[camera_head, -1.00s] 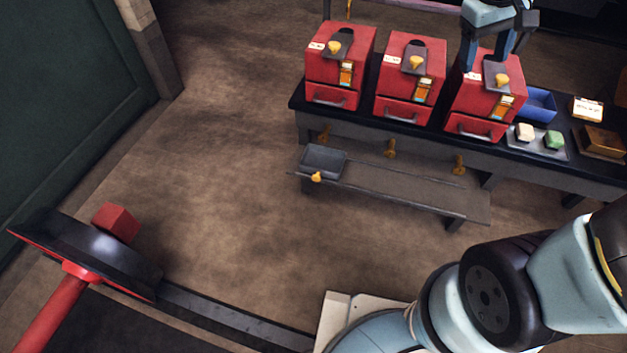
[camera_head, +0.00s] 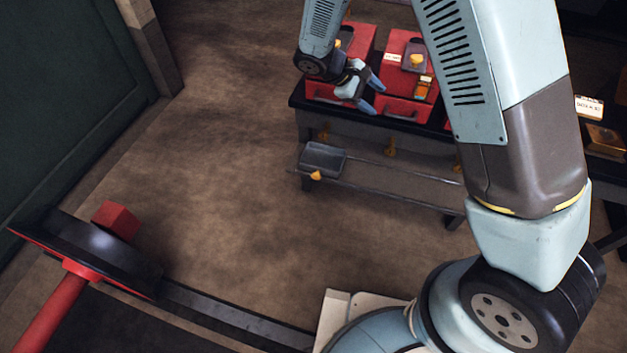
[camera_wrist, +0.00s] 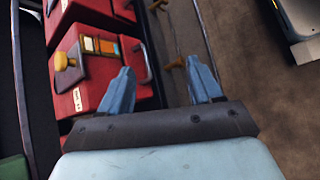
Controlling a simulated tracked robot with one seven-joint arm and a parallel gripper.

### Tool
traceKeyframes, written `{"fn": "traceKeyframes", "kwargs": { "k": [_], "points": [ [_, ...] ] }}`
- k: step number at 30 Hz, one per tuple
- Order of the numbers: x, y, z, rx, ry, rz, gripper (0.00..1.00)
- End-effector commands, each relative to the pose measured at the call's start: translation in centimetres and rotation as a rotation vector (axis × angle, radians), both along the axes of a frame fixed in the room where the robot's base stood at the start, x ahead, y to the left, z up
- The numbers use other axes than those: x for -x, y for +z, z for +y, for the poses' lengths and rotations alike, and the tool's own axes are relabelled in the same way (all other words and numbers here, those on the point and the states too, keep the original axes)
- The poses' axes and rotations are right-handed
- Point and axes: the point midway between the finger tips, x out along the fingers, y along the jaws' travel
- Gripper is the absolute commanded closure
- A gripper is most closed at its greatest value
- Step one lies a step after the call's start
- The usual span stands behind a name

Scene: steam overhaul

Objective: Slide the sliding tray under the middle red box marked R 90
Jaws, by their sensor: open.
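The sliding tray (camera_head: 323,158) is a shallow dark grey tray with a yellow knob (camera_head: 316,175), at the left end of the low rail bench (camera_head: 400,183). It sits below the left red box (camera_head: 352,43). The middle red box (camera_head: 396,78) stands on the black bench top; its label is too small to read. My gripper (camera_head: 372,95) is open and empty, in front of the left and middle boxes, above the tray's level and apart from it. In the wrist view its blue fingers (camera_wrist: 160,88) are spread beside a red box (camera_wrist: 85,75).
Yellow pegs (camera_head: 390,146) stick out from the bench front above the rail. My arm hides most of the right red box and bench. A label card (camera_head: 589,107) shows at the far right. The brown floor (camera_head: 230,150) left of the bench is clear.

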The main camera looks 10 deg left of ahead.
Motion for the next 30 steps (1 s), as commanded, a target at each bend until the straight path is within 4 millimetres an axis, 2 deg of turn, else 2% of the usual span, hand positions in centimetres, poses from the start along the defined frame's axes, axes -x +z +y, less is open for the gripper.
{"fn": "traceKeyframes", "kwargs": {
  "k": [1,8,15,24,30],
  "points": [
    [0.1,-1.7,1.1,0.041,0.041,0.008,0.36],
    [0.6,-8.2,5.5,0.204,0.222,0.017,0.36],
    [2.0,-15.2,9.5,0.374,0.421,0.011,0.36],
    [4.8,-24.2,13.5,0.583,0.686,-0.016,0.36],
    [7.2,-30.2,15.4,0.72,0.871,-0.046,0.36]
  ]
}}
